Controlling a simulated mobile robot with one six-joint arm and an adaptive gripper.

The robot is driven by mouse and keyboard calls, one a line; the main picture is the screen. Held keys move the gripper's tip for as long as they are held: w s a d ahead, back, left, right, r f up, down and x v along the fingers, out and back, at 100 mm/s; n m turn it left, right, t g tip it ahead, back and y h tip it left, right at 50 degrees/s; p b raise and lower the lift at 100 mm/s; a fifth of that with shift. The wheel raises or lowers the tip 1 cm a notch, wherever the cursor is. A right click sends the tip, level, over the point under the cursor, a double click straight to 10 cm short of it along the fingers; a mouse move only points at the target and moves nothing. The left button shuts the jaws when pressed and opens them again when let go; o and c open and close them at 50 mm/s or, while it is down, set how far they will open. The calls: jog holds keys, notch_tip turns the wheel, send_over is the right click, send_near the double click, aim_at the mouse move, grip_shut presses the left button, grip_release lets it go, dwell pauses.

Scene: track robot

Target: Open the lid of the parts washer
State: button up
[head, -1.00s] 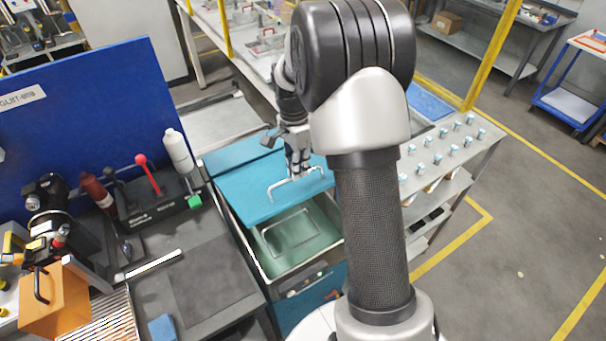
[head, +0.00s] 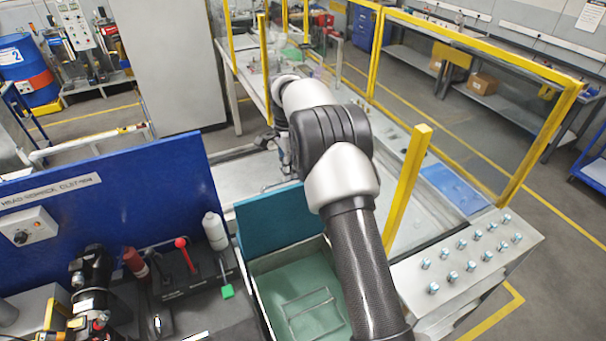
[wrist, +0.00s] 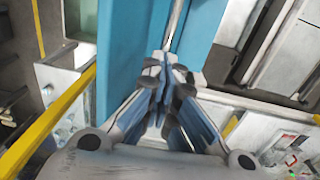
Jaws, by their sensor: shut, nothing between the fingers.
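The parts washer's teal lid (head: 275,218) stands raised at the back of the tank in the head view. The washer's tank (head: 257,296) is open in front of it, with a greenish interior and a wire frame (head: 312,312) inside. My arm covers the tank's right side and part of the lid. My gripper (wrist: 168,75) shows in the wrist view with its fingers shut and empty, close to the blue lid surface (wrist: 128,50). A pale bar (wrist: 174,25) lies just beyond the fingertips; contact with it cannot be told. In the head view, the fingertips are hidden.
A bench at the left holds a white bottle (head: 215,231), a red-knobbed lever (head: 185,255) and a blue panel (head: 120,192). A metal table (head: 470,285) with several small cylinders stands at the right. Yellow posts (head: 405,190) rise close to my arm.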

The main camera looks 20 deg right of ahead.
jog(key=shift+o, duration=0.6)
jog(key=f, duration=0.2)
jog(key=shift+s+f+g, duration=0.3)
jog(key=shift+s, duration=0.05)
jog(key=shift+o, duration=1.4)
jog(key=shift+s+a+r, duration=0.15)
jog(key=shift+s, duration=0.2)
jog(key=shift+o, duration=1.2)
jog(key=shift+w+f, duration=0.25)
jog(key=shift+w, duration=0.1)
jog(key=shift+w+f, duration=0.1)
jog(key=shift+w, duration=0.15)
jog(key=shift+s+r, duration=0.1)
jog(key=shift+r, duration=0.1)
